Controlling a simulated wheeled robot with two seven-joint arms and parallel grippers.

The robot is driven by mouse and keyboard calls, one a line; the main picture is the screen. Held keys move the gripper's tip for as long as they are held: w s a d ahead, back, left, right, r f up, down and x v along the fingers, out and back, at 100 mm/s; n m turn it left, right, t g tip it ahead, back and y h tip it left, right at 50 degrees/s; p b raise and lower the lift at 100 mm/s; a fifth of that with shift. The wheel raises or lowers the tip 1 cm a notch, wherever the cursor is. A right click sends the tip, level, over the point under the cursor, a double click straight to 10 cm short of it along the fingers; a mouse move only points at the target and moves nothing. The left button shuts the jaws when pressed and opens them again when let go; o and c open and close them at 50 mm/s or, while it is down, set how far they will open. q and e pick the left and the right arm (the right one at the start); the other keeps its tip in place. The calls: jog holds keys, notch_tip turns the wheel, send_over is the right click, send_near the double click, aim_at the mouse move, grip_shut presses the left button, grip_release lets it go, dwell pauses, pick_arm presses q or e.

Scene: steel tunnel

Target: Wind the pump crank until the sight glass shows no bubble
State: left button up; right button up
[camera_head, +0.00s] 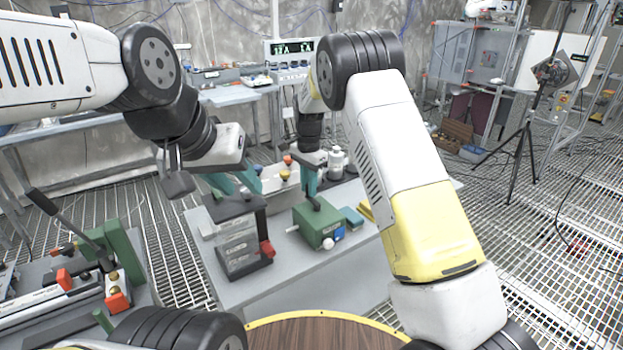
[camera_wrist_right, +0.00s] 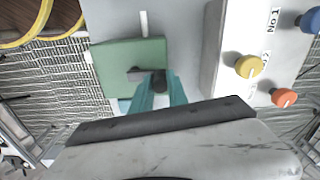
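The pump looks to be the green box (camera_head: 318,222) on the grey bench, with a blue and a white knob on its front. In the right wrist view, the green box (camera_wrist_right: 118,62) carries a short dark crank (camera_wrist_right: 138,74) with an upright black knob (camera_wrist_right: 158,84). My right gripper (camera_wrist_right: 158,92) has its teal fingers close together, one on each side of that knob. In the head view, my right gripper (camera_head: 309,186) is over the box. My left gripper (camera_head: 235,180) is apart from it, fingers spread above a dark grey unit. I cannot make out a sight glass or bubble.
The dark grey unit (camera_head: 240,232) with a red knob stands left of the pump. A pale panel (camera_head: 284,176) with coloured knobs stands behind; its yellow knob (camera_wrist_right: 249,66) is near my right gripper. A green-and-orange lever device (camera_head: 117,252) is at left. A tripod (camera_head: 524,140) stands right.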

jog(key=o, duration=0.5)
jog(key=shift+c, duration=0.2)
jog(key=shift+r, duration=3.9)
